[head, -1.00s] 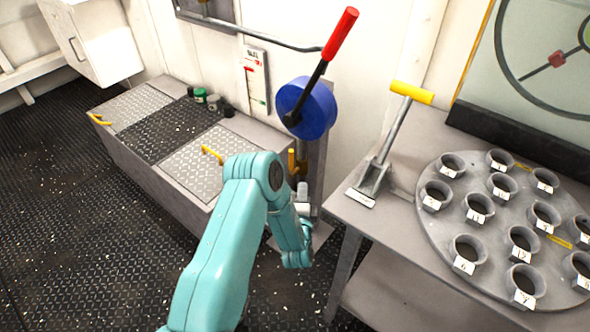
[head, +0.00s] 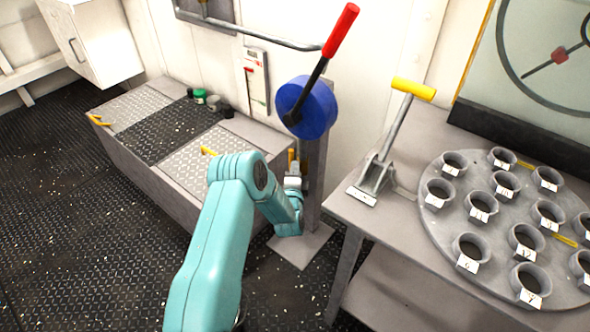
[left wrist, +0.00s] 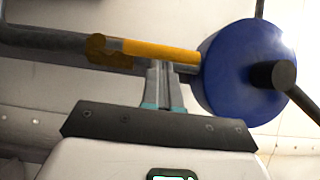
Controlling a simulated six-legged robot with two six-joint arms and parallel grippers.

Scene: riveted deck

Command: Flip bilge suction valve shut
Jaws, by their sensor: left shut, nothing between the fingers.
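A yellow handle (head: 291,157) stands by the grey post, below a blue drum (head: 318,112) with a red-gripped lever (head: 341,30) pointing up. No valve label is readable, so I cannot tell which part is the bilge suction valve. In the left wrist view the yellow handle (left wrist: 160,52) lies nearly level across the picture, with the blue drum (left wrist: 240,75) to its right. My left gripper (head: 292,180) is shut and empty. Its fingertips (left wrist: 160,68) are right at the yellow handle; I cannot tell whether they touch it. My right gripper is out of view.
A grey bench (head: 350,210) on the right holds a yellow-gripped lever (head: 400,110) and a round plate of numbered cups (head: 450,210). A low locker (head: 170,185) with yellow handles stands at left. The riveted deck (head: 70,220) is open at the left.

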